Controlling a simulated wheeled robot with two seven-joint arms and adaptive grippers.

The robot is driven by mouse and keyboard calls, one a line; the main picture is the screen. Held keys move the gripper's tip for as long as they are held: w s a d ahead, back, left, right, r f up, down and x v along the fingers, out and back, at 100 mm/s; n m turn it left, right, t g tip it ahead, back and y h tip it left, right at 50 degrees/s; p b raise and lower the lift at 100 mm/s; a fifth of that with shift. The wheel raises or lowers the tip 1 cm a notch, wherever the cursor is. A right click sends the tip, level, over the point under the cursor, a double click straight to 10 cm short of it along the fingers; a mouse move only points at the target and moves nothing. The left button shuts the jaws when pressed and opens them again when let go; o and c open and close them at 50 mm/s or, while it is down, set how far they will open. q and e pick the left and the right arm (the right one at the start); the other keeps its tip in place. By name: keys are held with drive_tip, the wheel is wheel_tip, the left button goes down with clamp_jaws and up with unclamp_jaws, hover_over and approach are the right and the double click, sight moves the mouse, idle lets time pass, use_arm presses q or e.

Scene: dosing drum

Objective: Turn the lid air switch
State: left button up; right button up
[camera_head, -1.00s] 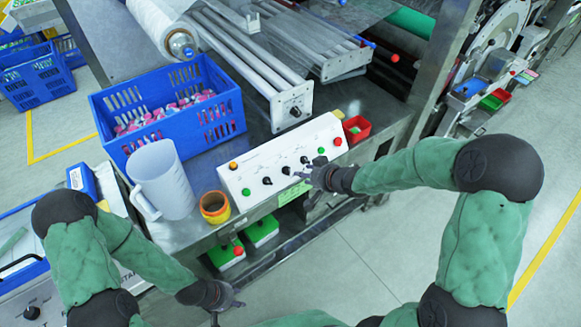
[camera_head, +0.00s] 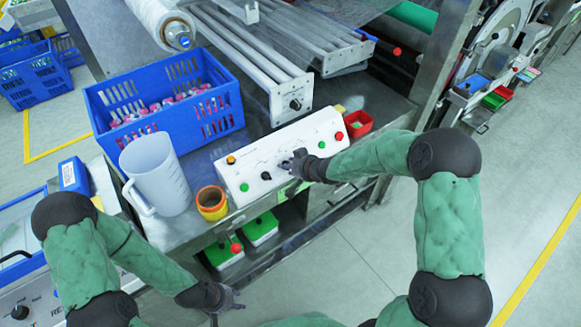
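The white control panel (camera_head: 243,172) slopes on the front edge of the steel machine table. It carries black knobs, several coloured buttons and labels too small to read, so I cannot tell which knob is the lid air switch. A black knob (camera_head: 266,176) shows left of my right gripper. My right gripper (camera_head: 288,163) is over the middle of the panel, at the row of knobs, and hides some of them. Whether its fingers grip a knob cannot be seen. My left gripper (camera_head: 232,304) hangs low in front of the table, fingers apart and empty.
A blue crate (camera_head: 165,72) with pink-and-white items, a clear jug (camera_head: 157,175) and an orange-yellow cup (camera_head: 211,204) stand left of the panel. A red bin (camera_head: 358,123) is at its right end. Green-and-white boxes (camera_head: 261,229) sit below. The front floor is clear.

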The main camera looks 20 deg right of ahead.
drive_tip(key=shift+c, duration=0.2)
clamp_jaws()
